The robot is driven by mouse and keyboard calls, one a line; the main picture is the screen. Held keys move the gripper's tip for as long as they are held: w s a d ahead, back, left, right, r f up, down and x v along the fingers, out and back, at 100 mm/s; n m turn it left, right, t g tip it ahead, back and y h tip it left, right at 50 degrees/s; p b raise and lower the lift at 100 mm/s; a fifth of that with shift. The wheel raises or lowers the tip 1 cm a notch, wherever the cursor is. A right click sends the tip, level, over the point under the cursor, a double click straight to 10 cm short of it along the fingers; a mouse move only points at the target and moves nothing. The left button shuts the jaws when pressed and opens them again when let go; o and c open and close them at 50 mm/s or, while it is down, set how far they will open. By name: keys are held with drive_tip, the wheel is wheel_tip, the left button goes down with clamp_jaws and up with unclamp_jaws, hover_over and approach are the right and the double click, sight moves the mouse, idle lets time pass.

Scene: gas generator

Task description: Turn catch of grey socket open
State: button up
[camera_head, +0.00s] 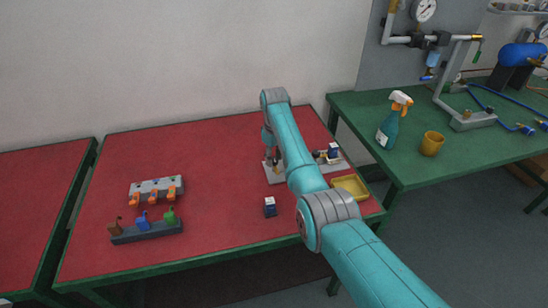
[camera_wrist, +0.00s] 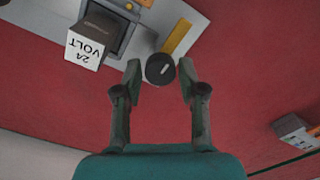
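My gripper (camera_wrist: 159,76) points down at a light grey base plate (camera_wrist: 140,42) in the wrist view. Its two fingers are apart, one on each side of a round black knob (camera_wrist: 160,70) with a white mark. Narrow gaps seem to show between fingers and knob. A grey socket frame (camera_wrist: 118,28) holds a dark block with a white "24 VOLT" face (camera_wrist: 86,49). I cannot tell which part is the socket's catch. In the head view my gripper (camera_head: 271,160) is over the plate (camera_head: 273,175), partly hidden by my arm.
A yellow strip (camera_wrist: 176,36) lies beside the knob. On the red table (camera_head: 215,215) are a small dark-blue and white block (camera_head: 270,207), a yellow tray (camera_head: 351,187), a grey rack with orange parts (camera_head: 157,187) and a dark rack (camera_head: 147,233). The table's middle is clear.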

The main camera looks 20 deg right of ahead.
sight(274, 160)
drive_tip(key=shift+o, duration=0.6)
wheel_tip(274, 160, up, 12)
idle(0.4)
drive_tip(key=shift+s, duration=0.15)
